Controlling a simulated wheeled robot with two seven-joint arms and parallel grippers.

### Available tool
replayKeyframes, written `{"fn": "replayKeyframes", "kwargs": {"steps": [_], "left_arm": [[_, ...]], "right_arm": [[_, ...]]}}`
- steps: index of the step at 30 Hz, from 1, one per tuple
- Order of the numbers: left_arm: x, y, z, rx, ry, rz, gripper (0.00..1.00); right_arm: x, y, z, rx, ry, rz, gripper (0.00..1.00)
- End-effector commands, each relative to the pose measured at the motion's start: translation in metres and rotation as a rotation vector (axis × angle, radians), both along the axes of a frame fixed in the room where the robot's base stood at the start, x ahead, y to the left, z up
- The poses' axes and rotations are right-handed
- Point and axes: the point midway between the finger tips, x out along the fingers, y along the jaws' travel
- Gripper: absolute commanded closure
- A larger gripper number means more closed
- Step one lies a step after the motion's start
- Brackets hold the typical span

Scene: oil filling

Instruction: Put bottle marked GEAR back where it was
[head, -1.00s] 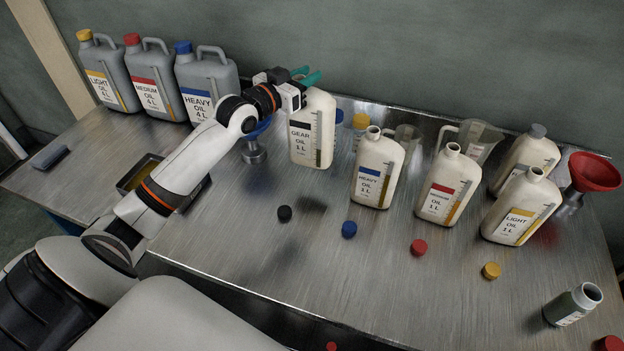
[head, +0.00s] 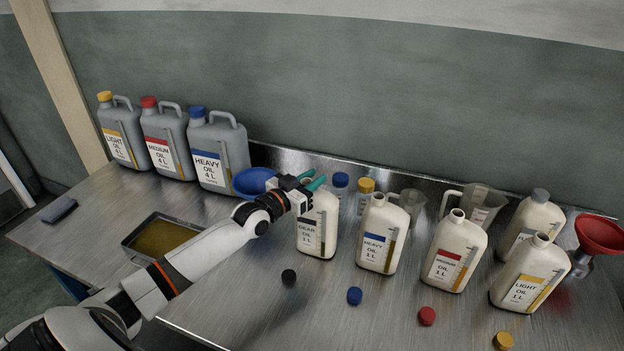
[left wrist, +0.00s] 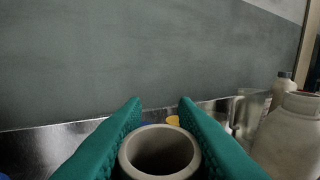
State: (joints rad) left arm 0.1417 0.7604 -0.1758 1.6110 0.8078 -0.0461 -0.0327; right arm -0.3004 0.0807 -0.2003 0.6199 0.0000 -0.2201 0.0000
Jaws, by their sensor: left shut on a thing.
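The cream GEAR OIL 1 L bottle (head: 320,222) is upright at the left end of the row of one-litre bottles, left of the HEAVY OIL 1 L bottle (head: 381,236). My left gripper (head: 313,181) is shut on its neck from above. In the left wrist view, the bottle's open, uncapped mouth (left wrist: 160,131) sits between the green fingers. Its base is at or just above the table; I cannot tell whether it touches. A black cap (head: 289,277) lies on the table in front of it. My right gripper is not in view.
MEDIUM (head: 456,252) and LIGHT (head: 532,275) bottles stand to the right. A blue funnel (head: 254,181) is close behind my left arm, with a tray (head: 133,250) further left. Grey cans (head: 218,154) stand at the back left. Loose caps lie along the front.

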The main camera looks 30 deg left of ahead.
Motion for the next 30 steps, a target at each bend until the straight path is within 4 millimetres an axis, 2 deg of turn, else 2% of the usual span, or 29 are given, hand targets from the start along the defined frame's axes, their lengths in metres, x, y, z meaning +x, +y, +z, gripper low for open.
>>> {"fn": "replayKeyframes", "kwargs": {"steps": [2, 3, 6, 7, 17, 19, 23, 30], "left_arm": [[0.000, 0.000, 0.000, -0.001, -0.004, 0.000, 1.00], [0.000, 0.000, -0.002, 0.000, 0.000, 0.000, 0.71], [0.000, 0.000, -0.002, 0.000, 0.000, 0.000, 0.54], [0.000, 0.000, -0.001, 0.000, 0.000, 0.000, 0.52], [0.000, 0.000, 0.002, 0.000, 0.000, 0.000, 0.52], [-0.005, 0.001, 0.000, -0.001, 0.001, 0.000, 0.52], [-0.021, 0.003, -0.002, -0.001, 0.002, 0.000, 0.52], [-0.062, 0.009, -0.002, 0.002, 0.004, -0.001, 0.52]], "right_arm": [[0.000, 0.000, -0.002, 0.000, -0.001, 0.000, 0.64], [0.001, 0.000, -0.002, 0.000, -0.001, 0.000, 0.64], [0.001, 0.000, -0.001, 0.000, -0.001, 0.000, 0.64], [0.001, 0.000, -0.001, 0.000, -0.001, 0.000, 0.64], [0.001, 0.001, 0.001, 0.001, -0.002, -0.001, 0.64], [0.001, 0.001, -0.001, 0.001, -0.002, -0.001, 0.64], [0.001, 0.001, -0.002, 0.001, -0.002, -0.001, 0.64], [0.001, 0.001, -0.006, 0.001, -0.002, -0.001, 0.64]]}}
